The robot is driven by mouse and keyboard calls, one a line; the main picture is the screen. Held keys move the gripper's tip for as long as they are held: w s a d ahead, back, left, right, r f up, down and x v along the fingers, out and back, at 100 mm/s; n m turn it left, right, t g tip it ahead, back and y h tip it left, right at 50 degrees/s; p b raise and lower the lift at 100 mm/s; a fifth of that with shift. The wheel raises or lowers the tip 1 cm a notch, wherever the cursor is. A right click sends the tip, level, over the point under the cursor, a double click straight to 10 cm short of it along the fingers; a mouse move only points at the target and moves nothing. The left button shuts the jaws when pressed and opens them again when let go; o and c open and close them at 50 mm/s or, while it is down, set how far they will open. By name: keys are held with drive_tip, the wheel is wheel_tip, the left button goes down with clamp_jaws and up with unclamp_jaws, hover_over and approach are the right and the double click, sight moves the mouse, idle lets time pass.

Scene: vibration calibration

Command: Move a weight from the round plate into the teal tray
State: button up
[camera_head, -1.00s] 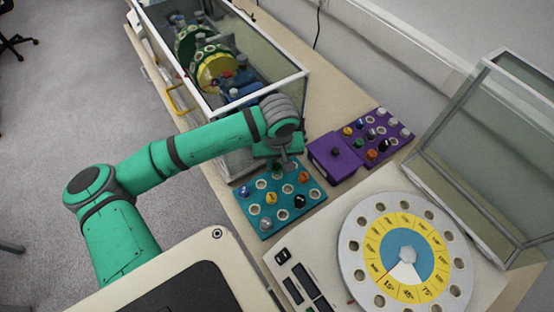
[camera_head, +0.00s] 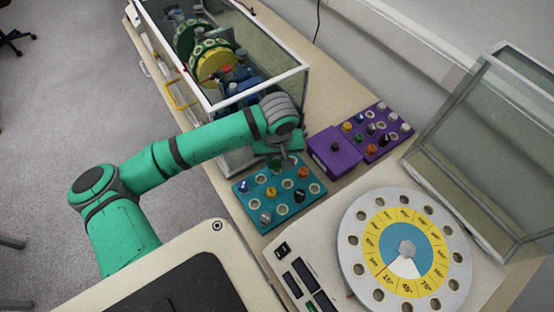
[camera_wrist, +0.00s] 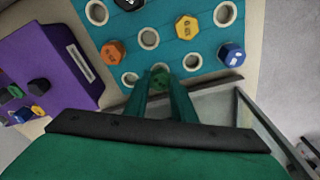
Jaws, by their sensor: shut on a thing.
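The teal tray (camera_head: 316,187) lies on the bench below my gripper. It holds several coloured weights, among them an orange one (camera_wrist: 112,52), a yellow one (camera_wrist: 187,27) and a blue one (camera_wrist: 231,54). Several of its holes are empty. My gripper (camera_wrist: 163,82) is shut on a small green weight (camera_wrist: 160,75) over the tray's back row of holes. I cannot tell whether the weight is seated in a hole. In the head view the arm hides most of the gripper (camera_head: 287,161). The round plate (camera_head: 347,240) is at the right; its visible holes look empty.
A purple box and rack (camera_head: 335,153) with weights stand behind the tray. A glass-walled case (camera_head: 305,70) is at the back left, close to my arm. An open glass cover (camera_head: 480,160) stands at the right. Controls (camera_head: 300,285) lie in front of the tray.

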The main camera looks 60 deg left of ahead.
drive_tip(key=shift+f, duration=0.95)
idle(0.9)
drive_tip(key=o, duration=1.1)
drive_tip(key=shift+r, duration=0.1)
drive_tip(key=r, duration=0.7)
drive_tip(key=d+r, duration=0.1)
drive_tip(key=r, duration=0.2)
drive_tip(key=shift+s+r, duration=0.3)
drive_tip(key=shift+s, duration=0.05)
drive_tip(key=shift+w, duration=0.1)
